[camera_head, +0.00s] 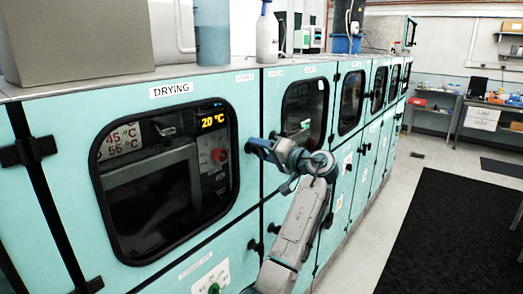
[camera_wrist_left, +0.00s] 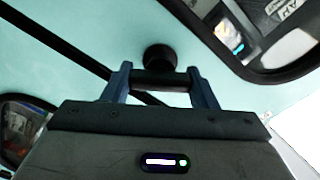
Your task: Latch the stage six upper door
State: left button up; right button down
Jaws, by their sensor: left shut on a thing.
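The teal machine front has a row of upper doors with dark windows. A door (camera_head: 269,100) with a black-framed window stands right of the panel labelled DRYING; its small label is too blurred to read, so I cannot confirm it as stage six. It looks flush with the front. My left gripper (camera_head: 254,147) is at the dark seam between that door and the drying panel. In the left wrist view its two blue fingers (camera_wrist_left: 161,85) are shut on a black latch handle (camera_wrist_left: 160,57), beside a dark seam. The handle is mostly hidden in the head view. My right gripper is not in view.
The drying panel's large window (camera_head: 150,205) is left of my gripper, with a lit 20 °C display. Bottles (camera_head: 267,38) and a box (camera_head: 75,38) stand on the machine's top. A black floor mat (camera_head: 450,235) and open floor lie to the right.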

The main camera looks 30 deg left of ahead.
pick_arm(q)
jog(key=m+p, duration=0.1)
jog(key=m, duration=0.2)
jog(key=shift+m, duration=0.4)
jog(key=shift+m+p, duration=0.85)
jog(key=shift+m, duration=0.45)
jog(key=shift+f+m, duration=0.1)
jog(key=shift+m, duration=0.3)
jog(key=o, duration=1)
jog(key=shift+w, duration=0.1)
jog(key=shift+d, duration=0.1)
